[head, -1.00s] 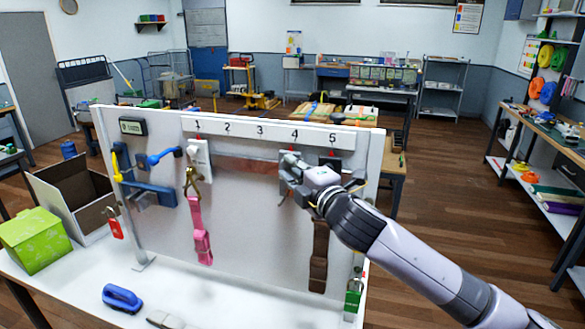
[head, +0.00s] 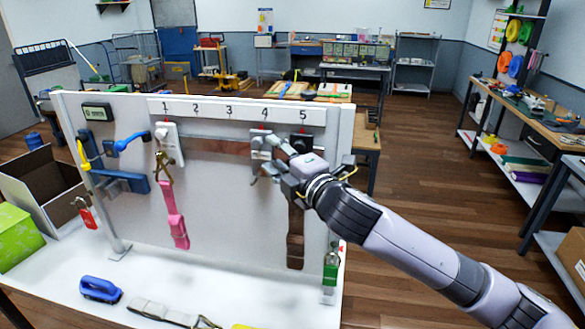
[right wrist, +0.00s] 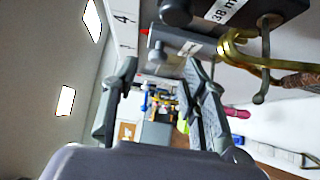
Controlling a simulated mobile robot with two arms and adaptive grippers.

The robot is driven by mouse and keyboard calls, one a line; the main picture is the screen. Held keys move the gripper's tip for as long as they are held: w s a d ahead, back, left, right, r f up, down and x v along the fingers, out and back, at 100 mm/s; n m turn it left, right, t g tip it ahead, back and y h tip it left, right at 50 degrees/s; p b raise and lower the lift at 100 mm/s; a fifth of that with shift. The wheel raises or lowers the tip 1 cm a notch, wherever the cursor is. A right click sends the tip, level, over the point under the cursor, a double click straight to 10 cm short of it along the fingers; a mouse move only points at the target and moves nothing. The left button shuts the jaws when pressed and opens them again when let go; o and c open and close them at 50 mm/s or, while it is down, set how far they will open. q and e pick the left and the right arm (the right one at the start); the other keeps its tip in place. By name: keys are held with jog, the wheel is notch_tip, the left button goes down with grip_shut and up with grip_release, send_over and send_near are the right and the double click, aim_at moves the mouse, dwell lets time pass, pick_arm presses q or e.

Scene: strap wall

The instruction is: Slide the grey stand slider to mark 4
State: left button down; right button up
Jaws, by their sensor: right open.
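The grey stand slider (head: 257,150) sits on the rail (head: 215,146) of the upright panel, under the number 4 (head: 265,112) and its red tick. In the right wrist view the grey slider (right wrist: 182,42) shows near the 4 (right wrist: 122,18). My right gripper (head: 272,156) is open and empty, just right of and in front of the slider; its fingers cover part of the slider's right side. In the right wrist view the gripper's fingers (right wrist: 160,72) stand apart with nothing between them. Whether a finger touches the slider I cannot tell. My left gripper is not in view.
A white slider (head: 167,142) with a pink strap (head: 174,215) is under mark 1. A black slider (head: 301,142) is under mark 5, with a brown strap (head: 295,235) below. A green padlock (head: 331,268) hangs lower right. A blue handle (head: 100,289) lies on the white tabletop.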

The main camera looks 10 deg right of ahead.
jog(key=v, duration=0.7)
jog(key=shift+s, duration=0.25)
jog(key=shift+d, duration=0.1)
